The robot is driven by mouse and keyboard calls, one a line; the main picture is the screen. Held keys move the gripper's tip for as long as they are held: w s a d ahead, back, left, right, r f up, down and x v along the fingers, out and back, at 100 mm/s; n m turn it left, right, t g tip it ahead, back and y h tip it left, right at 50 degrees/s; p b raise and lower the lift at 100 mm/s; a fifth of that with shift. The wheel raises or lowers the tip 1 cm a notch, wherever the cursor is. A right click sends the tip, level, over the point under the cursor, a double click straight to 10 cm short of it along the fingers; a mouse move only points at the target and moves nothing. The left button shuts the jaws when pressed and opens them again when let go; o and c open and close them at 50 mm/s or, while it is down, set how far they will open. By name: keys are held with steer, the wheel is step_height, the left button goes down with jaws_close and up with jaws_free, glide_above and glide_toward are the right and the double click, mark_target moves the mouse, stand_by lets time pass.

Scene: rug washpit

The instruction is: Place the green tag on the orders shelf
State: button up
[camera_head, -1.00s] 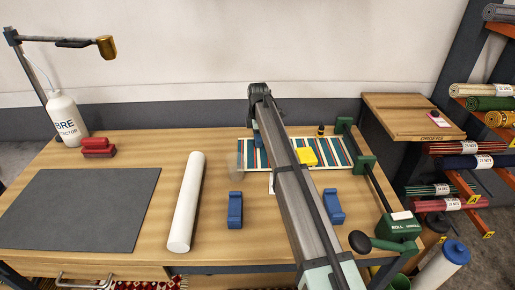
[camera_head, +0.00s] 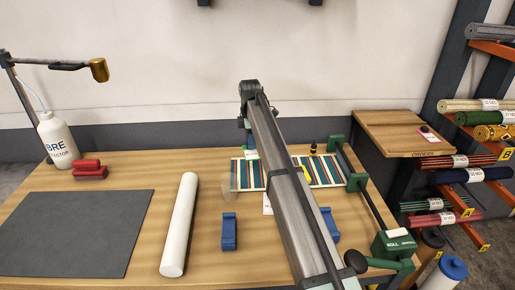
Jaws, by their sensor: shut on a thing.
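My gripper (camera_head: 249,143) hangs from the far end of my arm, above the back of the workbench and partly hidden by the arm. It is shut on a small green and pale piece, which looks like the green tag (camera_head: 251,154); little of it shows. The striped rug (camera_head: 325,171) lies just below and to the right of it. The orders shelf (camera_head: 385,135) is a wooden ledge at the back right, apart from my gripper. A pink and white tag with a dark knob (camera_head: 429,135) lies on its right part.
A green roller frame (camera_head: 393,243) stands between the rug and the shelf. A white roll (camera_head: 180,225), blue blocks (camera_head: 229,232), red blocks (camera_head: 90,170), a bottle (camera_head: 58,140) and a grey mat (camera_head: 75,232) are on the bench. Rolled rugs (camera_head: 475,174) fill the rack at right.

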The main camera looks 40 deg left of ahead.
steer(key=shift+w+r, duration=0.1)
steer(key=shift+r, duration=0.6)
steer(key=w+d+r+m, duration=0.2)
steer(key=w+d, duration=0.8)
steer(key=w, duration=0.1)
steer(key=w+d+r+m, duration=0.1)
steer(key=w+d+r, duration=0.2)
steer(key=w+d, duration=0.8)
step_height(320, 180, up, 8)
steer(key=n, duration=0.2)
glide_above(384, 131)
steer(key=shift+f, duration=4.9)
steer(key=shift+d+f, duration=0.1)
steer(key=shift+f, duration=0.05)
steer(key=o, duration=1)
